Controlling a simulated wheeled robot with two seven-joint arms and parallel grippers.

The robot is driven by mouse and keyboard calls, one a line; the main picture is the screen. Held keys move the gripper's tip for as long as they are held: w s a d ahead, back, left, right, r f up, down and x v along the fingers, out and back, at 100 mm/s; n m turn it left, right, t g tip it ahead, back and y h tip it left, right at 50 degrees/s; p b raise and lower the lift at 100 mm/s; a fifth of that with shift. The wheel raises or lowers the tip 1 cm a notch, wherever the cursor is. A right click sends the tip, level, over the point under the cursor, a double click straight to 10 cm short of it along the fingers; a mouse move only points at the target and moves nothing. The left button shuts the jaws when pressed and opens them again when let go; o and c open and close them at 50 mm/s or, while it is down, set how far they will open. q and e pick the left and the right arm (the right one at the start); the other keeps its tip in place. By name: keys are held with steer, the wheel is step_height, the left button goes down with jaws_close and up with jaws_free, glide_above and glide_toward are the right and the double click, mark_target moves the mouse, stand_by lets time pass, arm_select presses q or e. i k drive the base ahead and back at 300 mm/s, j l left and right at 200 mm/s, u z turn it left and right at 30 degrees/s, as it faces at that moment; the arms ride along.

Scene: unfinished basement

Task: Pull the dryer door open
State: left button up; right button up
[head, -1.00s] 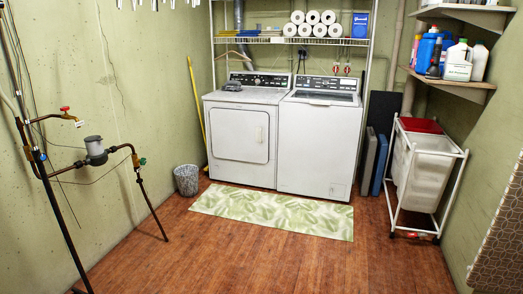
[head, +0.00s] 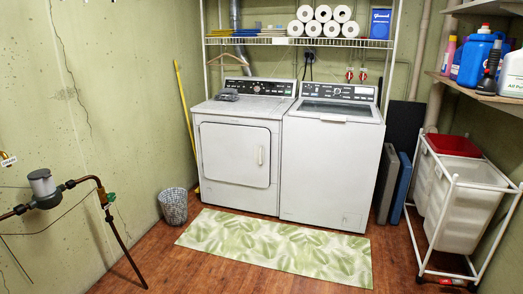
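The dryer (head: 238,195) is the left one of two white machines against the back wall. Its front door (head: 222,155) is closed, with a pale upright handle (head: 260,155) near the door's right edge. The washer (head: 328,178) stands close against the dryer's right side. Neither of my grippers shows in the head view.
A green leaf-pattern mat (head: 275,248) lies on the wood floor before the machines. A wastebasket (head: 173,206) stands left of the dryer. A pipe with a valve (head: 60,190) juts out at left. A laundry cart (head: 462,205) stands at right, below wall shelves.

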mark_target(236, 155)
steer(key=i, duration=1.45)
steer(key=i+z, duration=0.25)
steer(key=i, duration=0.25)
steer(key=i+j+z, duration=0.25)
steer(key=i, duration=0.2)
steer(key=i+j+z, duration=0.25)
steer(key=i, duration=0.25)
steer(key=i+j+z, duration=0.25)
steer(key=i+j, duration=0.1)
steer(key=i, duration=0.1)
